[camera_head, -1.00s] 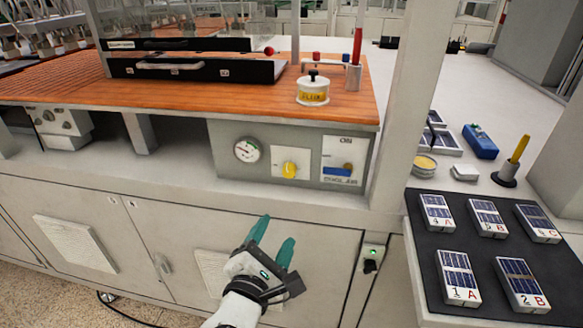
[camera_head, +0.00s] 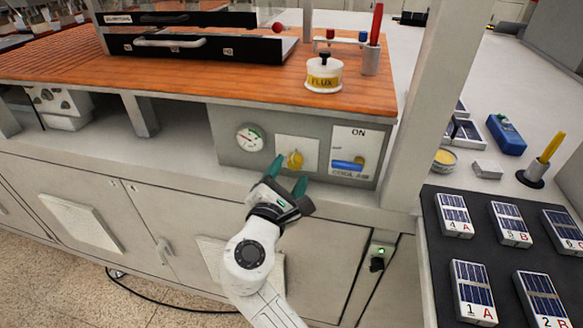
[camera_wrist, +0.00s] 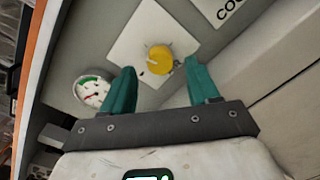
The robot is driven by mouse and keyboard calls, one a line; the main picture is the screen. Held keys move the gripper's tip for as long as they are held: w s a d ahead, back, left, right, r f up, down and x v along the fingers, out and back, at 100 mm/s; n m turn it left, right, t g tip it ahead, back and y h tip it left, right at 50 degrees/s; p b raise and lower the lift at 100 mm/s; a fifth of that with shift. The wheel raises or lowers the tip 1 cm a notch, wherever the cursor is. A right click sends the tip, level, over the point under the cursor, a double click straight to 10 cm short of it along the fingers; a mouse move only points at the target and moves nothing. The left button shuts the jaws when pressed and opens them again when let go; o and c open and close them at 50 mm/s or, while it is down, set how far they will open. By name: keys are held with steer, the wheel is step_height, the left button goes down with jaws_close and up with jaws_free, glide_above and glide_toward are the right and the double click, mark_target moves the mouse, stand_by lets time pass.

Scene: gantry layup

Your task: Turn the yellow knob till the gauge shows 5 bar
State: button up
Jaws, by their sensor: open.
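The yellow knob (camera_head: 295,160) sits on a pale square plate on the grey panel under the orange worktop. The gauge (camera_head: 250,138), round with a white dial and a green arc, is to its left; its numbers are too small to read. My gripper (camera_head: 288,176) is open and empty, its two teal fingers pointing at the knob from below. In the wrist view the knob (camera_wrist: 159,60) lies ahead of and between the fingertips, seemingly not gripped. The gauge also shows in the wrist view (camera_wrist: 93,92), left of the fingers.
Right of the knob is a panel marked ON and COOL AIR with a blue bar (camera_head: 347,165). A flux pot (camera_head: 324,74) stands on the worktop above. White cabinet doors lie below. A black mat (camera_head: 437,262) with several solar cells is at the right, beyond a pale post.

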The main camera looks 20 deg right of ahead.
steer(key=shift+x, duration=1.05)
steer(key=shift+c, duration=0.4)
steer(key=c, duration=1)
steer(key=shift+o, duration=0.2)
